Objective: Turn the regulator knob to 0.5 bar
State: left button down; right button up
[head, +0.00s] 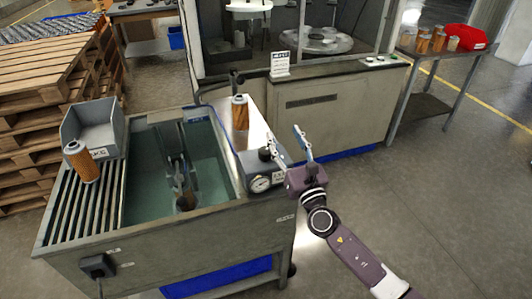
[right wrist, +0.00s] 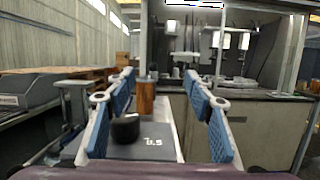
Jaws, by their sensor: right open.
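The regulator is a grey box (head: 252,170) on the right rim of the water tank, with a round white dial gauge (head: 261,184) on its front. Its needle is too small to read. The black regulator knob (head: 265,154) stands on top of the box. My right gripper (head: 285,136) is open and empty, just right of the knob in the head view. In the right wrist view the knob (right wrist: 125,129) shows low, near the left blue-padded finger, and I cannot tell whether they touch. A blurred white marking (right wrist: 160,142) is on the box top. My left gripper is not visible.
A tall orange filter cartridge (head: 240,113) stands behind the regulator. The tank (head: 140,258) holds a clamp fixture. Another cartridge (head: 82,162) stands on the slatted rack beside a grey bin (head: 92,126). A machine cabinet (head: 325,110) is behind; floor at right is clear.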

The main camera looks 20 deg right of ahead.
aim_at(270, 157)
jog(key=s+f+n+g+y, duration=0.1)
jog(key=f, duration=0.1)
jog(key=s+a+f+n+g+y, duration=0.1)
jog(key=s+f+y, duration=0.1)
jog(key=s+a+f+n+g+y, duration=0.1)
jog(key=s+f+g+y, duration=0.1)
jog(key=shift+f+n, duration=0.15)
jog(key=shift+n, duration=0.15)
jog(key=shift+w+a+f, duration=0.1)
jog(key=shift+a, duration=0.05)
jog(key=shift+x, duration=3.8)
jog(key=shift+a, duration=0.15)
jog(key=shift+c, duration=0.6)
